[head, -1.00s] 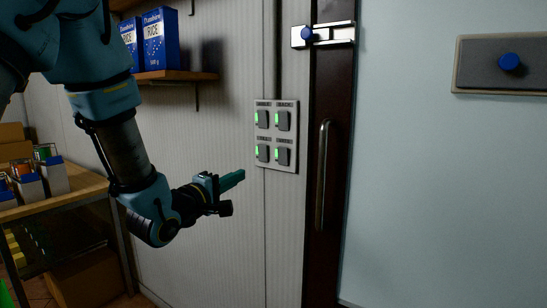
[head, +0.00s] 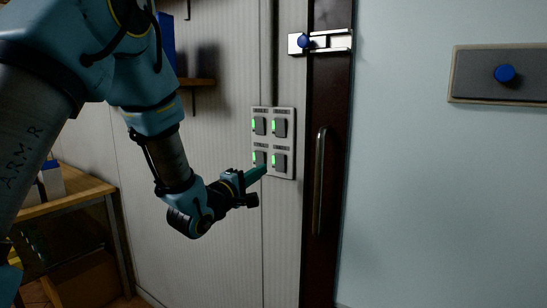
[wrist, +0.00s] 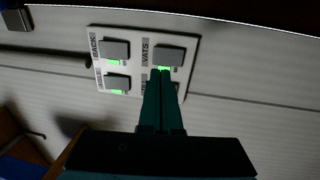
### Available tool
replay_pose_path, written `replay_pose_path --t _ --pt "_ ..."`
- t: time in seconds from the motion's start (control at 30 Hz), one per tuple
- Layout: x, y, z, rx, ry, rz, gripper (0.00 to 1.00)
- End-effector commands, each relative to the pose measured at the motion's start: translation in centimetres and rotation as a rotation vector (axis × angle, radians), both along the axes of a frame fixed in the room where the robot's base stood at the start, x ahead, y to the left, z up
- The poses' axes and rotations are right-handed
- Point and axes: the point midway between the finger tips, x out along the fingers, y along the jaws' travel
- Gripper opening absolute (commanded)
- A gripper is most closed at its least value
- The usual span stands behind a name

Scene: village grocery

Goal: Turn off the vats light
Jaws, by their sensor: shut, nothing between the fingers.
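A light switch panel (head: 287,174) with grey switches in two rows is on the ribbed wall; it fills the upper part of the wrist view (wrist: 190,60). The vats switch (wrist: 170,54) has a "VATS" label and a lit green strip; it is the lower right switch in the head view (head: 281,162). My gripper (head: 264,170) is shut and empty, its teal fingers pointing at the lower row from the left. In the wrist view its tips (wrist: 160,73) overlap the vats switch's green strip; I cannot tell whether they touch.
The other visible switches, including "BACK" (wrist: 115,49), also show green. Right of the panel is a dark door frame with a vertical metal handle (head: 321,180) and a latch with a blue knob (head: 303,41). A wooden shelf (head: 197,83) and table (head: 75,190) stand left.

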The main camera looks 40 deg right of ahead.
Motion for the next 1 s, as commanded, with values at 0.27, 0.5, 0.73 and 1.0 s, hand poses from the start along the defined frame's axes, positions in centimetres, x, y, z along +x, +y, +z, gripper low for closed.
replay_pose_path --t 0.27,0.5,0.73,1.0 --pt "1.2 -5.0 0.9 0.0 -0.001 -0.002 0.0" --pt "1.8 -6.7 0.9 0.001 -0.001 0.0 0.0" --pt "1.8 -6.8 0.8 0.001 0.0 0.001 0.0" --pt "1.9 -7.2 0.9 -0.001 -0.001 0.001 0.0"
